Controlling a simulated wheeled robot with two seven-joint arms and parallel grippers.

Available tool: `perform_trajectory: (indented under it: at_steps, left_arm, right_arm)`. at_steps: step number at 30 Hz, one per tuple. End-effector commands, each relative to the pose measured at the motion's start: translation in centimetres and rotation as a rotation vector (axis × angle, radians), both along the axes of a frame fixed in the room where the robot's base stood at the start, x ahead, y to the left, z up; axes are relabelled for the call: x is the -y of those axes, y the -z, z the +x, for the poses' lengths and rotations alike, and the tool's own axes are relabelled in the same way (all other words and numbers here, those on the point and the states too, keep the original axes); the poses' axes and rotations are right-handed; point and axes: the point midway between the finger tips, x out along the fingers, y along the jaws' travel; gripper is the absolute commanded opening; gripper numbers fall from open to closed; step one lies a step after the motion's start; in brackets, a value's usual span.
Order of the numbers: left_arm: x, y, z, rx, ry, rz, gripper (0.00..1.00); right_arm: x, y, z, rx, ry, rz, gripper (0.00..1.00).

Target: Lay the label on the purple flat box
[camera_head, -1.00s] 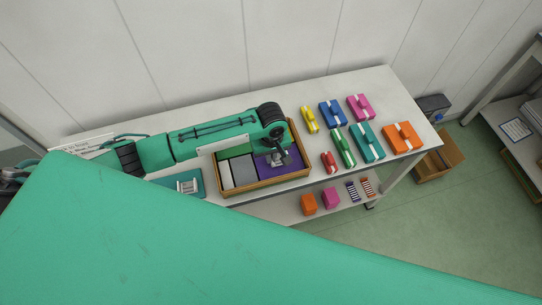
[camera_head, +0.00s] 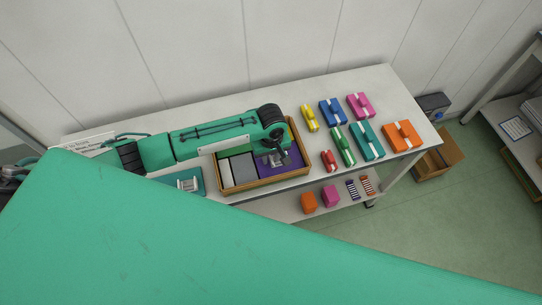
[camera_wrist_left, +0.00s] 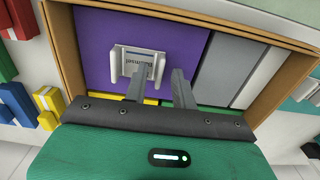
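The purple flat box (camera_head: 292,168) lies in the right part of a shallow wooden tray; it fills much of the left wrist view (camera_wrist_left: 95,35). The label (camera_wrist_left: 118,62), white with print and raised side edges, appears to lie on the purple box. My left gripper (camera_wrist_left: 160,72) is over the purple box, fingers apart. One finger overlaps the label's lower part in the left wrist view; the other is right of it, with nothing visible clamped between them. In the head view the left gripper (camera_head: 275,157) partly hides label and box. My right gripper is not seen.
The wooden tray (camera_head: 262,186) also holds green, grey and white flat boxes. A teal holder (camera_head: 197,190) with a white piece stands left of it. Several coloured boxes, such as an orange one (camera_head: 396,142), stand on the table to the right. A lower shelf (camera_head: 285,209) holds small items.

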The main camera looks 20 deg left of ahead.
Motion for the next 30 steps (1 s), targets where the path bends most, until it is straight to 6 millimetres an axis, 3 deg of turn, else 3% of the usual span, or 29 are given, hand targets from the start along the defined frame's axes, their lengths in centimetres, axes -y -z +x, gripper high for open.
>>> perform_trajectory:
  at_steps: [5, 12, 18, 30]
  left_arm:
    - [0.0, -2.7, 0.1, 0.004, 0.001, -0.002, 0.27]
    - [0.1, -8.0, 0.1, 0.004, 0.001, -0.003, 0.27]
    - [0.1, -10.9, 0.1, 0.002, 0.000, -0.001, 0.27]
    - [0.0, -11.9, 0.0, 0.000, -0.001, 0.000, 0.27]
  right_arm:
    - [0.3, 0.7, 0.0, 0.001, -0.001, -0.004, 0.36]
    - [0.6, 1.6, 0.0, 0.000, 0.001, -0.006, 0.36]
    - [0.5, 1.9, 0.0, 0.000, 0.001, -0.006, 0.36]
    - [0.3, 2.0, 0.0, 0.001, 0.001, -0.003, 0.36]
